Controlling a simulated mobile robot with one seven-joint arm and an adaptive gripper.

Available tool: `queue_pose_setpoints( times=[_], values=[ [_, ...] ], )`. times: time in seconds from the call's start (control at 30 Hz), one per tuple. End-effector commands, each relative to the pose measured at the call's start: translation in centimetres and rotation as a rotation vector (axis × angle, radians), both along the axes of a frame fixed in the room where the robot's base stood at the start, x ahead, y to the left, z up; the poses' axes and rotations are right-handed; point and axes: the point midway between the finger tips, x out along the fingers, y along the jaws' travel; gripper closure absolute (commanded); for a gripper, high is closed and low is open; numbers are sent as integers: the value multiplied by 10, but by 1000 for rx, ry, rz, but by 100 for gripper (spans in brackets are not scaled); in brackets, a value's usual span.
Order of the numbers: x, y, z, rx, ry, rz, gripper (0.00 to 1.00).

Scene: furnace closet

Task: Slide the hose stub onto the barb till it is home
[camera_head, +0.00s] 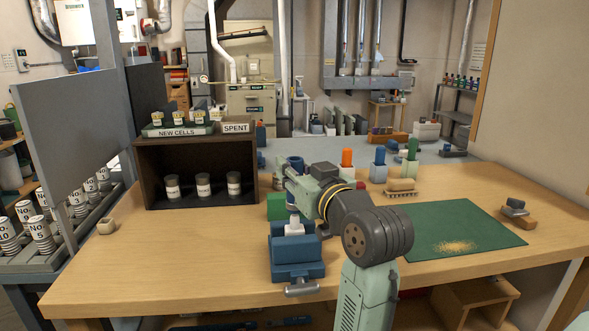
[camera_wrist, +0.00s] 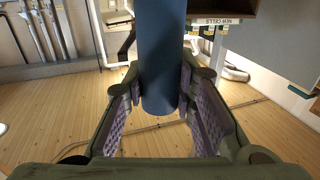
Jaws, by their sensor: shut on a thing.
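The hose stub is a dark blue tube (camera_head: 295,163), held upright in my gripper (camera_head: 292,180). In the wrist view the hose stub (camera_wrist: 161,60) stands between the two purple-padded fingers of my gripper (camera_wrist: 162,90), which is shut on it. One end of the stub shows there. The pale barb (camera_head: 294,226) points up from the blue vise (camera_head: 297,262) on the bench. The stub is above the barb and roughly in line with it. I cannot tell whether they touch. The barb does not show in the wrist view.
A dark shelf box (camera_head: 148,172) with several cells stands left of the vise. A green block (camera_head: 276,206) is just behind the vise. Upright coloured tools (camera_head: 347,160) and a brush (camera_head: 401,186) are behind right. A green mat (camera_head: 465,225) lies right.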

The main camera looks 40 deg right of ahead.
Motion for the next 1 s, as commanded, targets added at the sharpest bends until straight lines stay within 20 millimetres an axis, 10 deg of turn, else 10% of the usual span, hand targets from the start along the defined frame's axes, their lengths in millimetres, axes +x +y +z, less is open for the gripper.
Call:
queue_pose_setpoints(
  times=[1.0],
  values=[
    [0,0,-22,0,0,0,100]
  ],
)
